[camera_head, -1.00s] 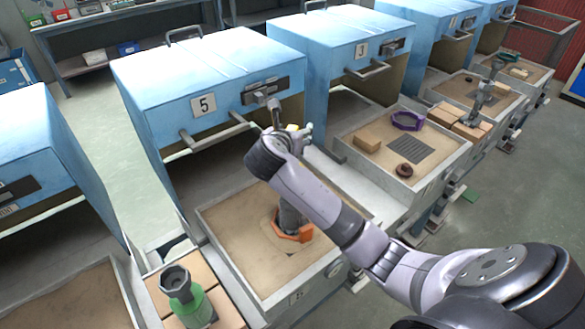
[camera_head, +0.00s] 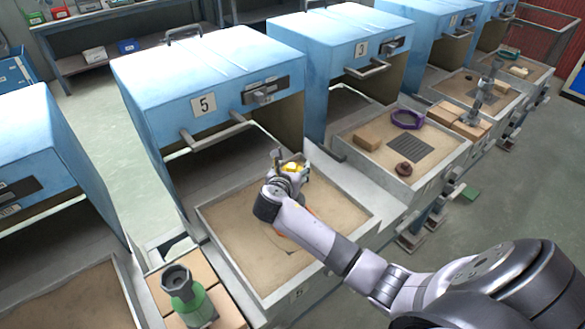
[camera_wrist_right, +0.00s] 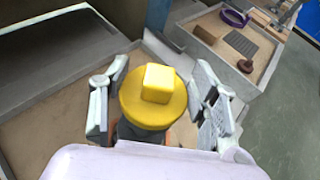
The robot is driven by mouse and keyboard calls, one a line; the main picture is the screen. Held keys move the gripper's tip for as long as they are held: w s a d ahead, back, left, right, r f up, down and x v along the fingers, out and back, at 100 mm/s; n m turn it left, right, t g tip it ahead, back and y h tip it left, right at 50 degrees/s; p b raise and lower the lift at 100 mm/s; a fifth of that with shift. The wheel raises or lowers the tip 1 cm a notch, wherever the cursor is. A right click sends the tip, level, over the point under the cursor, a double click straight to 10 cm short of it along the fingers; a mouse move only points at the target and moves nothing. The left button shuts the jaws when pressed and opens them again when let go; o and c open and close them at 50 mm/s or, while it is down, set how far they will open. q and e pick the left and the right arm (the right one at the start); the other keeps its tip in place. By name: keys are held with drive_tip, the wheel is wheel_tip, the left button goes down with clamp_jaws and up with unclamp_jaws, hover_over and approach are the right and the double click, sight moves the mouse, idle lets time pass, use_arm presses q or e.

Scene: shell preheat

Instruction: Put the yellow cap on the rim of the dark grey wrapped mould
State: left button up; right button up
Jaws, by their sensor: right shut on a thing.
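The yellow cap (camera_wrist_right: 150,108), a round disc with a square knob, lies between the fingers of my right gripper (camera_wrist_right: 155,100). In the head view, the cap (camera_head: 293,168) shows at my right gripper (camera_head: 290,164), over the sand tray in front of oven 5. The gripper is shut on it. In the wrist view, the dark grey mould (camera_wrist_right: 137,133) shows directly below the cap, with a bit of orange wrap near its base. I cannot tell whether the cap touches the rim. My arm hides most of the mould in the head view. My left gripper is out of view.
A sand tray (camera_head: 222,262) with raised walls surrounds the mould. A green-wrapped mould (camera_head: 192,303) stands on blocks at the lower left. Blue oven 5 (camera_head: 200,85) stands behind the tray.

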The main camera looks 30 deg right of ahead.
drive_tip(key=o, duration=1.1)
drive_tip(key=shift+o, duration=0.2)
drive_tip(key=b+v, duration=0.1)
drive_tip(key=v, duration=1.1)
